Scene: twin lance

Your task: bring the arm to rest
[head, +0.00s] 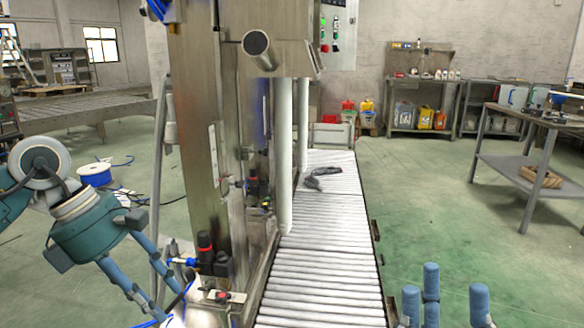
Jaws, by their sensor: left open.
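My left arm comes in from the left edge. Its teal gripper (165,298) has blue fingers that point down and to the right, spread apart and open. The fingertips appear close to a partly cut-off white object (200,312) at the bottom edge; whether they touch it I cannot tell. My right gripper (455,302) shows only as blue fingers that point up at the bottom right. They stand apart with nothing between them; its palm and arm are out of view.
A steel machine frame (196,130) with fittings stands just right of my left gripper. A roller conveyor (318,262) runs away beside it, with a dark item (318,176) on it. A grey workbench (540,116) stands at right. Green floor (425,215) between them is clear.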

